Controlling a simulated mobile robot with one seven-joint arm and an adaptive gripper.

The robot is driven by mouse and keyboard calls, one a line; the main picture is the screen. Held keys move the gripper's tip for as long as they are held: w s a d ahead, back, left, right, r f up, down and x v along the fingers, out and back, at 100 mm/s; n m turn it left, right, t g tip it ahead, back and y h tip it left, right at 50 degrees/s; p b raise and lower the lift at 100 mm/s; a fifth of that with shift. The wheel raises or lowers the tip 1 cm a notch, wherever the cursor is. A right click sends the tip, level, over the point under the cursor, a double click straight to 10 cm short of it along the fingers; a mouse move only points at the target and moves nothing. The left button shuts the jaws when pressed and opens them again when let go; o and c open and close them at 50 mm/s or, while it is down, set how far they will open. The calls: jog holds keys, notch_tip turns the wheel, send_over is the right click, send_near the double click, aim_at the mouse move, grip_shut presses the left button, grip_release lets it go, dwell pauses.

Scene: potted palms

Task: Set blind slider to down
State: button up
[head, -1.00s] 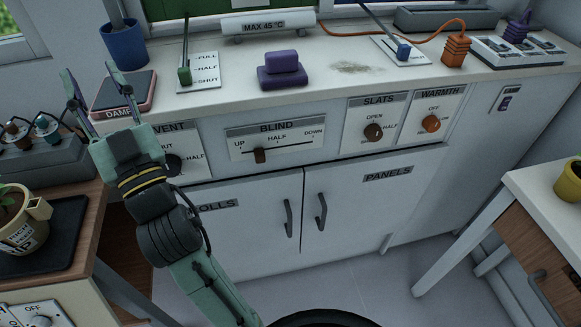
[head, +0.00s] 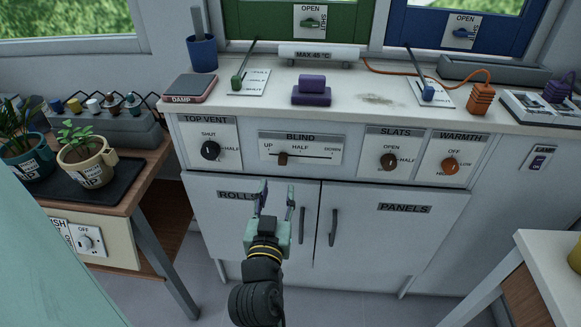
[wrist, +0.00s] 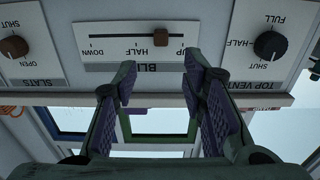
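The blind slider panel (head: 301,148) is on the front of the white cabinet, with a track marked UP at left, HALF in the middle and DOWN at right. Its brown knob (head: 283,159) sits between UP and HALF. My gripper (head: 276,189) is below the panel in front of the left door, its fingers pointing up, apart and empty. The wrist view is upside down: the knob (wrist: 160,39) shows between UP and HALF beyond the parted fingertips (wrist: 159,68). The gripper appears clear of the knob.
The top vent dial (head: 210,150) is left of the panel, and the slats dial (head: 388,161) and warmth dial (head: 450,165) are right. Door handles (head: 333,227) stick out below. A table with potted plants (head: 87,160) stands at left.

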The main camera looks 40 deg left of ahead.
aim_at(282, 162)
jog(key=x, duration=0.9)
jog(key=shift+w+a+r, duration=0.1)
jog(key=shift+w+a, duration=0.1)
jog(key=shift+a, duration=0.1)
jog(key=shift+w+a+p, duration=0.3)
jog(key=shift+w, duration=0.2)
jog(key=shift+c, duration=0.4)
grip_shut()
